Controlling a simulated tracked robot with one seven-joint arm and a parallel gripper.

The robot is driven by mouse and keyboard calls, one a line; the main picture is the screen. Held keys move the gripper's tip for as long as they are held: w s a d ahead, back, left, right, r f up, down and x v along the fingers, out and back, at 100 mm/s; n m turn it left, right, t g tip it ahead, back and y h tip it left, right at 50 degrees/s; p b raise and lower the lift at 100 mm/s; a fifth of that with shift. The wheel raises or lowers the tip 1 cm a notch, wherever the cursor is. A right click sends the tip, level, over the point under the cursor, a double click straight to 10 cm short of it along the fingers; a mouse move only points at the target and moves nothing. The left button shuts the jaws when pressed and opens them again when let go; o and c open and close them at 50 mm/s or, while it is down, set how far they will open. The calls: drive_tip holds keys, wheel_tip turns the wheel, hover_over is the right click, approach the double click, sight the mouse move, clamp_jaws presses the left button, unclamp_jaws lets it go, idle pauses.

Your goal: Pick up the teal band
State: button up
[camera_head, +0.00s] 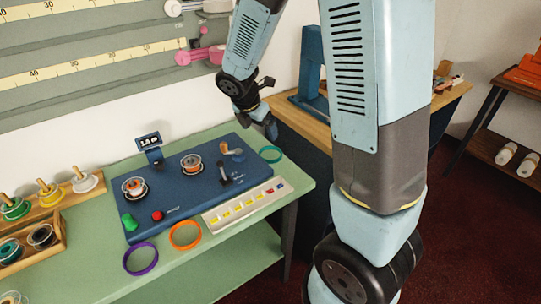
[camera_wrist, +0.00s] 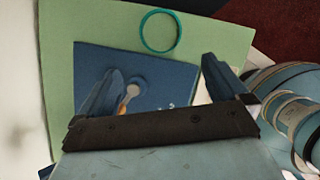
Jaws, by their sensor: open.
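The teal band (camera_head: 270,149) is a thin ring lying flat on the green counter, just beyond the right end of the blue panel in the head view. In the wrist view the teal band (camera_wrist: 145,31) lies near the top, on the green surface, its lower edge close to the blue panel's edge. My gripper (camera_head: 271,129) is above the counter near the band in the head view. In the wrist view my gripper (camera_wrist: 163,75) has its two fingers wide apart, with nothing between them but the panel below. The band is apart from both fingers.
A purple band (camera_head: 140,273) and an orange band (camera_head: 185,249) lie at the counter's front. The blue panel (camera_head: 185,215) carries spools, knobs and a lever (camera_head: 225,177) near the teal band. Spools on pegs (camera_head: 50,191) stand at left. The counter's right edge is close to the band.

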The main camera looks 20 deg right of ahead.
approach(271, 155)
drive_tip(key=shift+x, duration=3.15)
drive_tip(key=shift+s, duration=0.15)
drive_tip(key=shift+c, duration=0.3)
drive_tip(key=c, duration=0.7)
